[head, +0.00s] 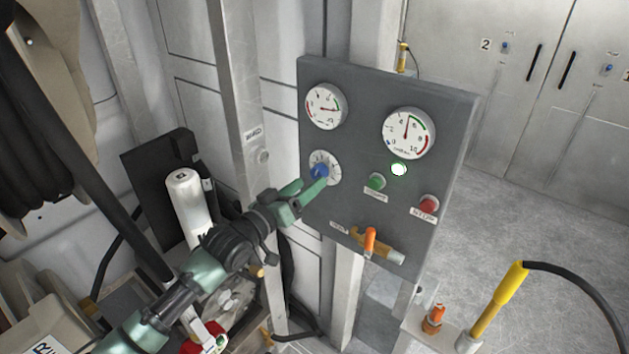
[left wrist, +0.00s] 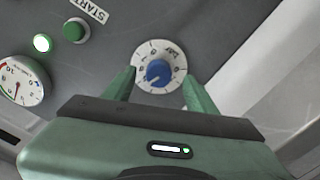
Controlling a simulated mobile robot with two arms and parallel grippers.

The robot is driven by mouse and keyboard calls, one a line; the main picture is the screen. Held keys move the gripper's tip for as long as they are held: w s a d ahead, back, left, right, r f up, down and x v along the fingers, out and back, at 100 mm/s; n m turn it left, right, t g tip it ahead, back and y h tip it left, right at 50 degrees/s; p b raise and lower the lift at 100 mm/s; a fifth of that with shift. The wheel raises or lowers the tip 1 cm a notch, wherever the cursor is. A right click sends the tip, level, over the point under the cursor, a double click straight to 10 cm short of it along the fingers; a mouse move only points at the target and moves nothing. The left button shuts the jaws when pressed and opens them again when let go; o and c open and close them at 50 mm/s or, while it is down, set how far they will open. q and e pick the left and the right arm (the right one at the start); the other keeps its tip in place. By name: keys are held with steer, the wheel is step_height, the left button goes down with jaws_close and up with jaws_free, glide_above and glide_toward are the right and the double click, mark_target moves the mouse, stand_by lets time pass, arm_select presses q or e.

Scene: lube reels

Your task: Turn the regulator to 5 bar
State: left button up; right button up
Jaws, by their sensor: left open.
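The regulator is a blue knob (head: 320,171) on a white numbered dial (head: 325,160), at the lower left of a grey panel (head: 345,205). The knob also shows in the left wrist view (left wrist: 158,72), on its dial (left wrist: 147,52). My left gripper (head: 308,189) is at the panel by the knob. In the left wrist view its green fingers (left wrist: 157,88) are apart, one on each side of the dial, with the knob between and beyond them. I cannot tell whether they touch it. Two round gauges, left (head: 326,107) and right (head: 409,133), sit above. My right gripper is not visible.
The panel has a green START button (head: 376,182), a lit lamp (head: 398,169), a red STOP button (head: 428,204) and an orange-handled valve (head: 370,240). A metal post (head: 237,90) stands left of the panel. A yellow-handled hose (head: 498,300) is at lower right.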

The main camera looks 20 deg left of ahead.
arm_select(q)
steer(key=shift+v, duration=1.65)
